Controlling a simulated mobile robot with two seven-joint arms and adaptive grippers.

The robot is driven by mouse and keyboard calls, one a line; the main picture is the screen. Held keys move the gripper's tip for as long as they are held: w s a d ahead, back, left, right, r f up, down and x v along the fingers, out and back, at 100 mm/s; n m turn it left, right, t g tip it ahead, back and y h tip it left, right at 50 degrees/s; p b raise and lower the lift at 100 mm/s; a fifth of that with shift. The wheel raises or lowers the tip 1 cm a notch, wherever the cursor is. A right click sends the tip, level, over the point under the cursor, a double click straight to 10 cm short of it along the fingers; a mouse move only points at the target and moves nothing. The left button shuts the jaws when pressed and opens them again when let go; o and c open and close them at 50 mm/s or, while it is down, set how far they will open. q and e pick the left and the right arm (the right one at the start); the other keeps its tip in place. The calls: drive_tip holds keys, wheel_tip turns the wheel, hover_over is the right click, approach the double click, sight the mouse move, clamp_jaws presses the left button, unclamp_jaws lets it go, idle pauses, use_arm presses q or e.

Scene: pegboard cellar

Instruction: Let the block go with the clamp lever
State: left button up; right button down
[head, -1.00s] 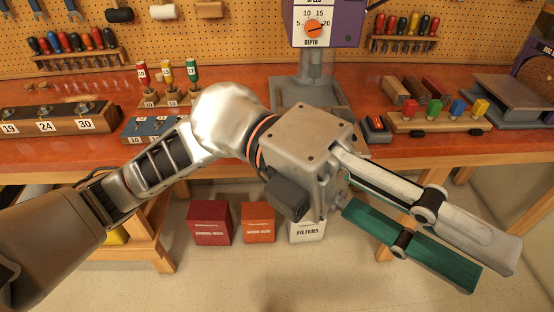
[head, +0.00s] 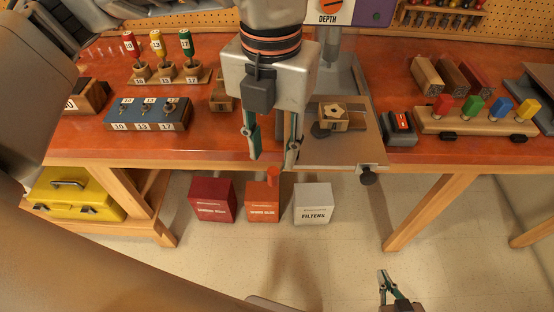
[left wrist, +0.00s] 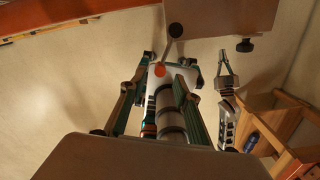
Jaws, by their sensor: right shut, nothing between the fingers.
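The light wooden block (head: 333,118), with a star-shaped mark on top, sits on the drill press table (head: 345,150). The clamp lever's orange knob (head: 272,173) shows at the table's front left, just below my left gripper (head: 272,158). That gripper points down, open and empty. In the left wrist view the knob (left wrist: 160,70) lies between its fingers (left wrist: 165,75); I cannot tell whether they touch it. A grey rod (left wrist: 169,50) runs from the knob toward the press table. My right gripper (head: 383,273) is shut and empty, low over the floor.
A blue numbered holder (head: 148,115) and a rack of coloured handles (head: 165,75) stand left on the red bench. A yellow toolbox (head: 75,192) and several boxes are below.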

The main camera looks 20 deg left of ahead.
sight(273, 167)
use_arm(q)
wheel_tip(273, 167, down, 7)
drive_tip(key=shift+s+r, duration=0.1)
drive_tip(key=shift+r, duration=0.1)
clamp_jaws()
